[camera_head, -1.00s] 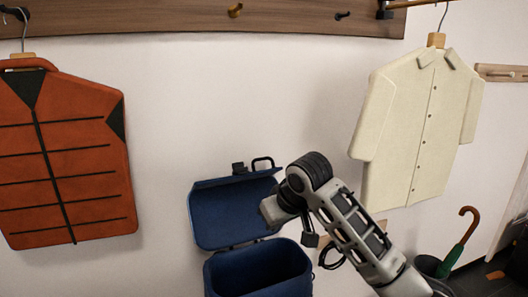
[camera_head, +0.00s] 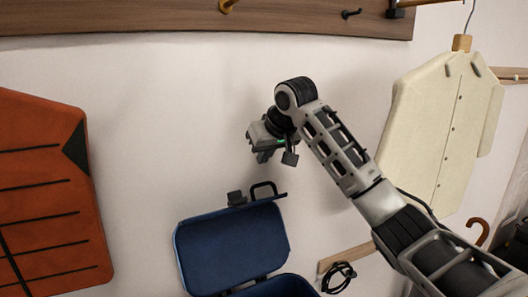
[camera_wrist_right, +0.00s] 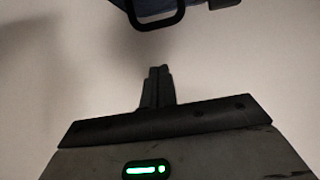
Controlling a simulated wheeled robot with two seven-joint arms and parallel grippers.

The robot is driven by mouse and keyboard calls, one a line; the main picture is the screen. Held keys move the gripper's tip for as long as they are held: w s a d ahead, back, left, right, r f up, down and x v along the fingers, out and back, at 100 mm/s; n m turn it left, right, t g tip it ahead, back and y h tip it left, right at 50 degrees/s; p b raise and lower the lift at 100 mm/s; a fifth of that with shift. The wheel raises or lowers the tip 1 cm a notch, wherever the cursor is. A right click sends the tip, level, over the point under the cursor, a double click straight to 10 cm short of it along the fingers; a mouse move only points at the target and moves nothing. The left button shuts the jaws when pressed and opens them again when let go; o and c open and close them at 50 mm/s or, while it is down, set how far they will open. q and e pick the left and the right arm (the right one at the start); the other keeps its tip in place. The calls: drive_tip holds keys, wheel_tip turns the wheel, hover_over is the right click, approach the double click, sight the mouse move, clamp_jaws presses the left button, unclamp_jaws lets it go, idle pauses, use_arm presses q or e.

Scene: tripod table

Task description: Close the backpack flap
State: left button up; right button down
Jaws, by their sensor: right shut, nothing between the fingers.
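The blue backpack (camera_head: 262,288) is low in the head view, its lower part cut off by the frame. Its flap (camera_head: 232,248) stands raised against the wall, so the backpack is open. A black handle loop (camera_head: 264,189) and a dark buckle piece (camera_head: 236,198) stick up at the flap's top edge. My right gripper (camera_head: 262,157) is above the flap, apart from it, shut and empty. In the right wrist view the shut fingers (camera_wrist_right: 158,85) point toward the black handle loop (camera_wrist_right: 157,14), with a gap between. My left gripper is not in view.
An orange jacket (camera_head: 50,200) hangs at the left and a cream shirt (camera_head: 435,130) at the right. A wooden hook rail (camera_head: 150,18) runs along the top of the wall. A dark cable coil (camera_head: 339,277) is right of the backpack.

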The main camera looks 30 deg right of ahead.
drive_tip(key=p+x, duration=0.1)
drive_tip(key=x, duration=0.5)
drive_tip(key=shift+w+f, duration=0.1)
drive_tip(key=shift+f, duration=0.35)
drive_tip(key=shift+s+r+p, duration=0.15)
drive_tip(key=shift+s+p, duration=0.2)
drive_tip(key=shift+s, duration=1.55)
